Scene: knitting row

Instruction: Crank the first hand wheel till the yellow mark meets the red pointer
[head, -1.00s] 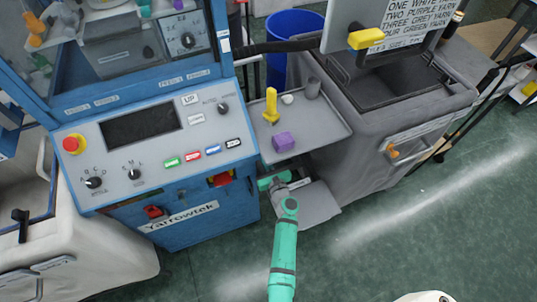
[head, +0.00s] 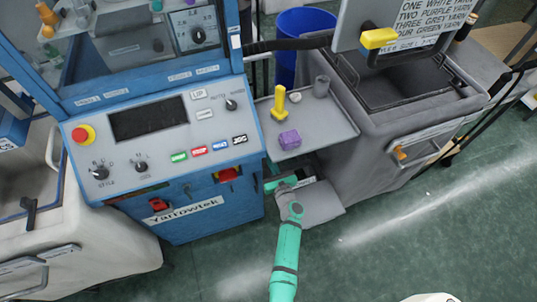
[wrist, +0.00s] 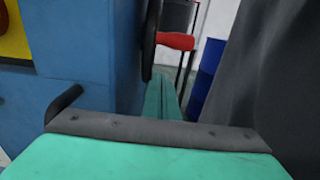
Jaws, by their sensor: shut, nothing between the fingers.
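A dark wheel rim (wrist: 151,40) shows nearly edge-on in the wrist view, beside the right side of the blue machine (wrist: 85,50). I take it for the hand wheel, though I cannot tell whether it is the first one. In the head view no wheel shows. My green gripper (head: 272,185) is low at the machine's right side, below the grey tray. In the wrist view its shut fingers (wrist: 163,97) point forward, just below and right of the rim. They hold nothing, and I cannot tell whether they touch it. No yellow mark or red pointer can be made out on the wheel.
The blue machine's control panel (head: 205,125) is on the left. The grey tray (head: 330,125) holds a yellow piece (head: 280,103), a purple block (head: 289,139) and small grey items. A grey cabinet (head: 400,120) closes in the right side. Open floor (head: 440,230) lies at lower right.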

